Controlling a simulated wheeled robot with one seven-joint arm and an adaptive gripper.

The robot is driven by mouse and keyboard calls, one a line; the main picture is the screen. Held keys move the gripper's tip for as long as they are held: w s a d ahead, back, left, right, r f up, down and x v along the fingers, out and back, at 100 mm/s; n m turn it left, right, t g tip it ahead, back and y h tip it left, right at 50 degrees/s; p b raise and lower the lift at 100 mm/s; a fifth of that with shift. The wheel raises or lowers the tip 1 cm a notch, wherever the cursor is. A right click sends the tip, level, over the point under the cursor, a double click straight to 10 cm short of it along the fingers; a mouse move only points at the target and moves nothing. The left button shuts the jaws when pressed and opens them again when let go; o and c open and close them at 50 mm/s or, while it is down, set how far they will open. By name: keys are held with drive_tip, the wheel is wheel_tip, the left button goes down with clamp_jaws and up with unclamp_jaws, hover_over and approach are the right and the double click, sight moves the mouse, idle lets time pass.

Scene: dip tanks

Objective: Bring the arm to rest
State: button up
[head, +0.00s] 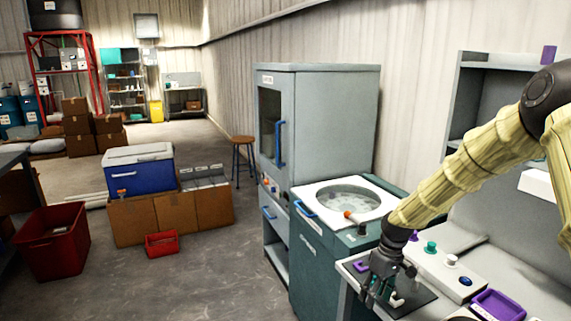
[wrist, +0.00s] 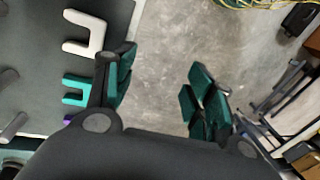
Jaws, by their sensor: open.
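My gripper (head: 388,288) hangs pointing down over the bench's left front part in the head view. In the wrist view my gripper (wrist: 163,82) has its fingers spread apart, with only the grey floor between them. My arm, in a yellow sleeve, reaches in from the right and is bent. A white fork-shaped piece (wrist: 92,34) and a teal one (wrist: 76,88) lie on a dark mat (wrist: 40,60), left of the fingers and apart from them. In the head view the gripper partly hides the pieces on the mat.
A round-topped tank (head: 345,197) and a tall grey cabinet (head: 330,120) stand left of the bench. A control box (head: 440,262) with knobs and a purple tray (head: 498,304) are right of the gripper. Cardboard boxes (head: 135,220) and a red bin (head: 50,245) stand on the floor.

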drive_tip(key=s+a+f+m, duration=0.2)
drive_tip(key=s+f, duration=0.7)
drive_tip(key=f, duration=0.2)
drive_tip(key=s+a+f+m, duration=0.1)
drive_tip(key=s+a+f, duration=0.2)
drive_tip(key=s+f, duration=0.65)
drive_tip(key=s+f+m+h, duration=0.1)
drive_tip(key=s+f, duration=0.2)
drive_tip(key=s, duration=0.9)
drive_tip(key=s+d+f+m+t+h, duration=0.1)
drive_tip(key=s+f, duration=0.3)
drive_tip(key=s, duration=0.9)
drive_tip(key=shift+d+m, duration=0.3)
drive_tip(key=shift+m, duration=0.5)
